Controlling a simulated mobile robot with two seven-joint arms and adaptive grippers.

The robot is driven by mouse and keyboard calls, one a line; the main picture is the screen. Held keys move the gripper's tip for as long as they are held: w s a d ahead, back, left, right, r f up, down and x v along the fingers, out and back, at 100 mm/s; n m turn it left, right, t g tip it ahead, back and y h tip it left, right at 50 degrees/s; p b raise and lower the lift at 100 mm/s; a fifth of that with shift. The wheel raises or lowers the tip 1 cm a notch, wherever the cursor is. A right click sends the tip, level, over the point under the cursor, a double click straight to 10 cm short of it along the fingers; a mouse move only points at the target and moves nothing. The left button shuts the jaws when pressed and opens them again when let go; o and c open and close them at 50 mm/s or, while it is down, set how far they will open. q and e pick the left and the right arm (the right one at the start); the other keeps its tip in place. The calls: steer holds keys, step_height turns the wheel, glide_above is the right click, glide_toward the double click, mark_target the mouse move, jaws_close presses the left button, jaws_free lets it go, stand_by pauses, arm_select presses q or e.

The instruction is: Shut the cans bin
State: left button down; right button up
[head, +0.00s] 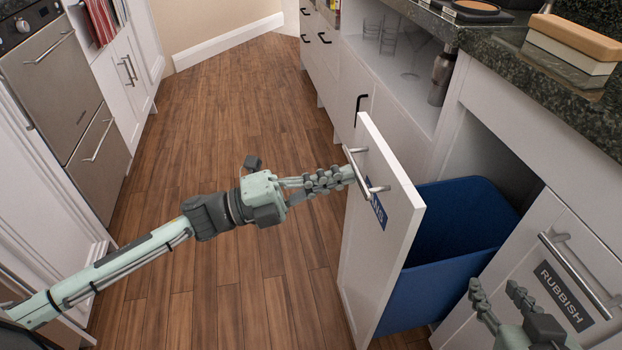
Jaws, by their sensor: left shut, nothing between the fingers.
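The cans bin is a pull-out with a white front panel (385,235), standing well out from the counter. A blue label (378,211), partly hidden at an angle, is on its outer face, below a metal bar handle (360,172). Behind the panel is an open blue tub (455,225), which looks empty. My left gripper (347,176) is shut and empty, its fingertips at the outer side of the panel near the handle; I cannot tell whether they touch. My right gripper (495,285) is at the lower right, fingers apart, in front of the tub and rubbish front.
The rubbish front (565,270) with its own handle is flush at the right. A granite counter (530,75) above holds a wooden-topped box (573,42). Open shelves with glasses lie beyond the bin. The wooden floor (225,110) is clear; an oven (55,75) stands at left.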

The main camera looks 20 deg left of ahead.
arm_select(q)
steer(key=f+x, duration=0.2)
steer(key=x, duration=0.9)
steer(key=f+x, duration=0.2)
steer(key=x, duration=0.9)
steer(key=shift+w+d, duration=0.25)
steer(key=shift+w, duration=0.05)
arm_select(e)
steer(key=shift+s+d+f+g+h, duration=0.15)
steer(key=shift+s+d+f+g, duration=0.2)
steer(key=shift+d+f, duration=0.2)
steer(key=shift+s+d+f+g+h, duration=0.15)
steer(key=shift+s+d+f+g, duration=0.1)
steer(key=shift+s+d+f, duration=0.2)
